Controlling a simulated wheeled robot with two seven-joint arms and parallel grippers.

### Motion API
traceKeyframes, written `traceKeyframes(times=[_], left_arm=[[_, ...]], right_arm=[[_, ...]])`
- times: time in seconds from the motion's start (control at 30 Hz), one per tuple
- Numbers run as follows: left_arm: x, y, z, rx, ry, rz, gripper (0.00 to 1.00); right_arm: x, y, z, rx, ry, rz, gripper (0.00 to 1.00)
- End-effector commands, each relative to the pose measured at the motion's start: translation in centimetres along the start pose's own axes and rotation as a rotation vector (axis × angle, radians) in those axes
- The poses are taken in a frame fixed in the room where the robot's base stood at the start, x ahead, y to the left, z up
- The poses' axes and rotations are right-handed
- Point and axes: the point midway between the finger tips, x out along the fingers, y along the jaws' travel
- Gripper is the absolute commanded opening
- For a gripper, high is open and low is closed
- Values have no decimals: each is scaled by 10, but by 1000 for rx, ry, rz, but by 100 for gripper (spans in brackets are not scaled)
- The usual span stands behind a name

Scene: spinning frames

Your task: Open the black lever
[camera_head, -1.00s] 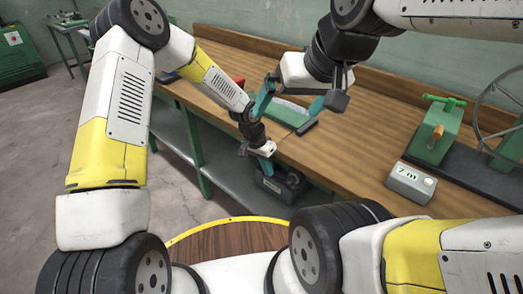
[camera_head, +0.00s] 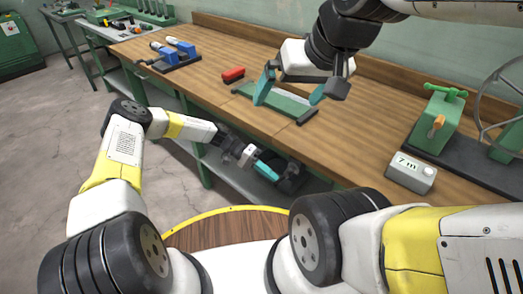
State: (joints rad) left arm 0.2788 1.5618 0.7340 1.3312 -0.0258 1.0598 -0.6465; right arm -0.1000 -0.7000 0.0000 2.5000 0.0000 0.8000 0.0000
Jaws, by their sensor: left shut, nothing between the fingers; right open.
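My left gripper (camera_head: 267,171) is low in front of the workbench edge. Its teal fingers are together with nothing between them, and they point right toward a black device (camera_head: 290,177) below the bench top. That device is partly hidden by the gripper; I cannot make out a separate lever on it or tell whether the fingers touch it. My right gripper (camera_head: 290,97) is over the bench with its teal fingers spread wide. Between and below them lies a green plate with black ends (camera_head: 275,105). I cannot tell whether the fingers touch the plate.
The wooden workbench (camera_head: 355,135) runs across the view. A red object (camera_head: 233,74) and a blue tool stand (camera_head: 180,48) are at its left.

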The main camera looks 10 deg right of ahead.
Motion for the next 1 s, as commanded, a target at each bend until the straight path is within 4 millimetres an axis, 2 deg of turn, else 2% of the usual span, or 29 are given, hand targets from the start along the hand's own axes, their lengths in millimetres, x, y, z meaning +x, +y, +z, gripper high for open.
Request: traceKeyframes(times=[0.07,0.4,1.0], left_arm=[[6,-4,1,-15,2,62,0],[21,-7,4,-12,-2,58,0],[29,-8,6,-13,-6,59,0]], right_arm=[[0,0,0,0,0,0,100],[0,0,0,0,0,0,100],[0,0,0,0,0,0,100]])
